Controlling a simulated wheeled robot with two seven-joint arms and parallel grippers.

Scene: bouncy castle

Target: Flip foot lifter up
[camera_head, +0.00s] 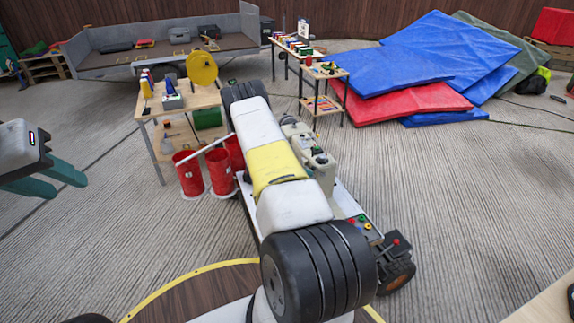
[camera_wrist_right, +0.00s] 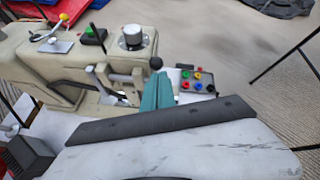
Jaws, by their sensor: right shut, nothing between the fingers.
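A black ball knob (camera_wrist_right: 155,63) stands just beyond my right fingertips. I cannot tell which part is the foot lifter. My right gripper (camera_wrist_right: 158,78) is shut and empty, close to the slot; any contact is unclear. My left gripper (camera_head: 50,180) is open and empty at the left edge, away from the vehicle.
A box with coloured buttons (camera_wrist_right: 197,80) sits right of my right fingers. Red buckets (camera_head: 219,170) and a wooden table (camera_head: 195,103) stand left of the vehicle. Blue mats (camera_head: 440,50) lie at the back right.

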